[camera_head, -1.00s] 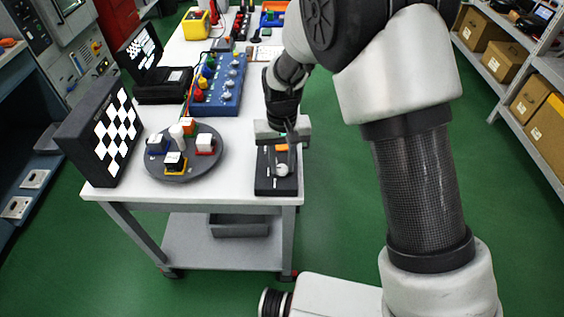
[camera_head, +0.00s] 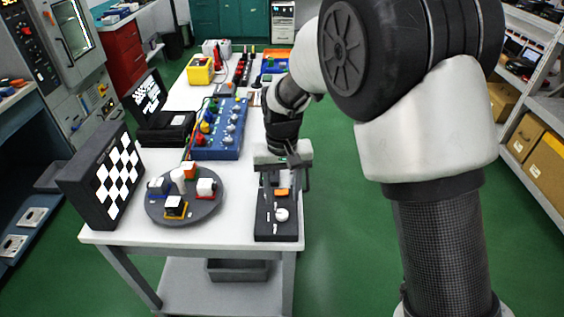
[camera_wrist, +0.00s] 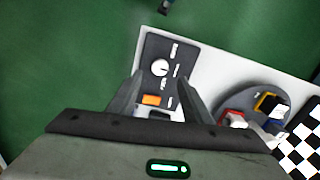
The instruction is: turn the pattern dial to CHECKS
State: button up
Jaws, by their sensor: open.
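The pattern dial (camera_head: 282,214) is a round white knob on a black control box (camera_head: 276,231) at the table's front right corner. In the wrist view the dial (camera_wrist: 160,68) shows with small white labels around it, too small to read. An orange button (camera_wrist: 151,100) sits on the same box. My gripper (camera_head: 281,190) is open above the box, nearer the orange button than the dial. In the wrist view my gripper's fingers (camera_wrist: 160,88) stand apart on either side of the box, touching nothing that I can see. A screen (camera_head: 108,182) at the left shows a black and white checkered pattern.
A round dark turntable (camera_head: 184,209) with several coloured blocks stands left of the box. A blue panel with knobs (camera_head: 220,130) and an open black case (camera_head: 165,131) lie farther back. Green floor is free right of the table.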

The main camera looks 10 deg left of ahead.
notch_tip(320, 180, up, 11)
jog(key=shift+p, duration=0.4)
